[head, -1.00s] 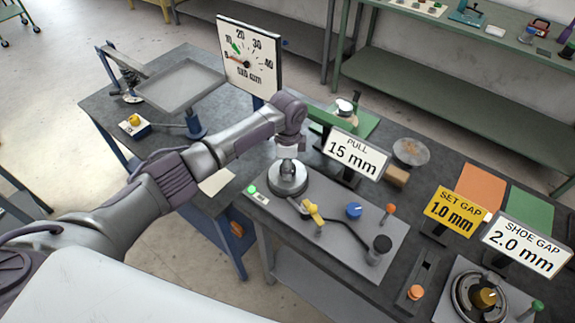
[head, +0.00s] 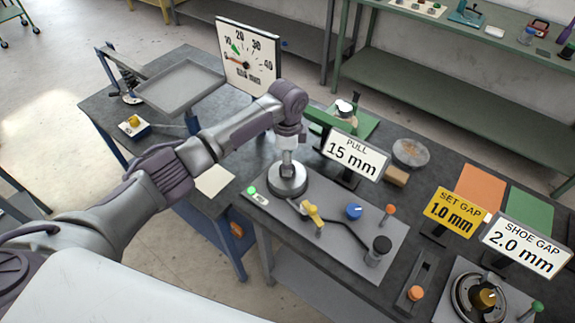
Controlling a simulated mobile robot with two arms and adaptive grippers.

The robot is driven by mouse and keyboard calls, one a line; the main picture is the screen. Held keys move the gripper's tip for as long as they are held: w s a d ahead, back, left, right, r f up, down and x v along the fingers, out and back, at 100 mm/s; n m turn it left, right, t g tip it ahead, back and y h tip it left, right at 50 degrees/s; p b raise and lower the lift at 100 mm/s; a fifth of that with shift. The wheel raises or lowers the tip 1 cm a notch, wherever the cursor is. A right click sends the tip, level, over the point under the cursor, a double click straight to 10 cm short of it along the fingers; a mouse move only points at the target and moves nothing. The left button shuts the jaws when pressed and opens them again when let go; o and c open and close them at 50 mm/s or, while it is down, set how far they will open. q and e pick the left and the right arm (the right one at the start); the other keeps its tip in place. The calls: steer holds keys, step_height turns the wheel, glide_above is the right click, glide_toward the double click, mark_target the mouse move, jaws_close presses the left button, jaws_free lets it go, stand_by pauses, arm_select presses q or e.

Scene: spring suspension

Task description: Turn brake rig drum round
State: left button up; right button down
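A round brake assembly with a dark ring (head: 462,298) and a brass-coloured hub (head: 484,299) sits at the lower right, below the white "SHOE GAP 2.0 mm" sign (head: 524,247) and the yellow "SET GAP 1.0 mm" sign (head: 452,211). It is partly cut off by the picture's lower edge. My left gripper (head: 289,163) points down at a silver round piece (head: 287,181) on a grey panel, well left of the brake assembly. Its fingers are too small to tell open from shut, and I cannot tell whether it touches the piece. My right gripper is out of view.
The grey panel (head: 340,262) carries a yellow lever (head: 312,214), a blue knob (head: 354,211) and a black cylinder (head: 379,249). A "PULL 15 mm" sign (head: 353,156) stands behind it. A dial gauge (head: 249,57) and tray (head: 180,83) are at the back left.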

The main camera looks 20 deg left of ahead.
arm_select(q)
step_height(320, 180, up, 8)
steer(key=shift+r, duration=0.25)
stand_by(0.5)
